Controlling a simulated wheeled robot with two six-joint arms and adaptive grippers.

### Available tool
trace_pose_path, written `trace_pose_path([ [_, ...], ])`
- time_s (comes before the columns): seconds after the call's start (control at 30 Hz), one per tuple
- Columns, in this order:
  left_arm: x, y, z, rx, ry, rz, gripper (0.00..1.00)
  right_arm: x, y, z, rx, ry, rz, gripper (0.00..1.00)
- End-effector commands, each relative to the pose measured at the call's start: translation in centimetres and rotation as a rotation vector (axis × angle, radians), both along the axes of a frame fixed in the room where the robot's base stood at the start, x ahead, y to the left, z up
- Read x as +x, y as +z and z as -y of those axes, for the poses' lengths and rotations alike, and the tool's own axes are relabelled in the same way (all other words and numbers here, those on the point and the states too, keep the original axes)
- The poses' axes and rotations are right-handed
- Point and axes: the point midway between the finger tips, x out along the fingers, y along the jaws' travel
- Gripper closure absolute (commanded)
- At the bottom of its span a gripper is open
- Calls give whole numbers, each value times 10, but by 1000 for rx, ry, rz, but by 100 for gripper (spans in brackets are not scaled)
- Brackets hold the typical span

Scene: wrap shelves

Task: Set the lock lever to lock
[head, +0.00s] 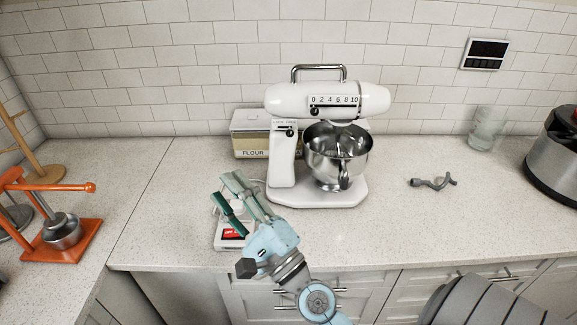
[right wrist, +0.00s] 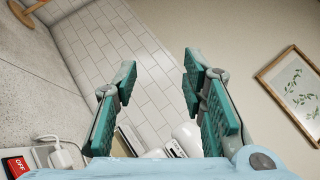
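The white stand mixer (head: 283,165) stands on the counter, and part of it shows low in the right wrist view (right wrist: 187,135). Its lock lever (head: 290,132) is a small black knob on the column, below the small lock/free label. The knob appears to sit toward the free side, but it is too small to be sure. My right gripper (head: 224,187) is open and empty, in front of and left of the mixer column, apart from the lever. In the right wrist view its green-padded fingers are spread with nothing between them. My left gripper is not in view.
A power strip with a red OFF switch (head: 232,234) lies below my right gripper, with a plug (right wrist: 62,153) in it. A steel bowl (head: 325,165) sits on the mixer. A flour box (head: 252,123) stands behind. A dough hook (head: 433,183) lies right, and an orange press (head: 75,240) stands left.

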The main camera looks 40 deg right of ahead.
Motion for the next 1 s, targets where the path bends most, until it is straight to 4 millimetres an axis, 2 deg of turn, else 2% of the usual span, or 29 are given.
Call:
trace_pose_path([
  [0.03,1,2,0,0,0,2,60,-1,36,42,392,-18,104,62],
  [0.07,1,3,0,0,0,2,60,-2,45,71,661,-18,159,62],
  [0.1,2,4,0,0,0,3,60,-2,44,104,997,-13,216,62],
  [0.13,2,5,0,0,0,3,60,-1,35,123,1222,-9,245,62],
  [0.2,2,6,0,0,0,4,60,6,8,144,1633,-3,276,62],
  [0.3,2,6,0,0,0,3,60,15,-21,147,1949,-10,275,62],
  [0.37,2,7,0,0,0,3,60,21,-28,147,2017,-12,270,62],
  [0.47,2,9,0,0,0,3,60,33,-30,157,2029,-14,267,62],
  [0.8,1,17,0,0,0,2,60,107,-30,215,2024,-21,271,62],
  [1.0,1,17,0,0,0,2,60,129,-31,231,2025,-20,270,62],
])
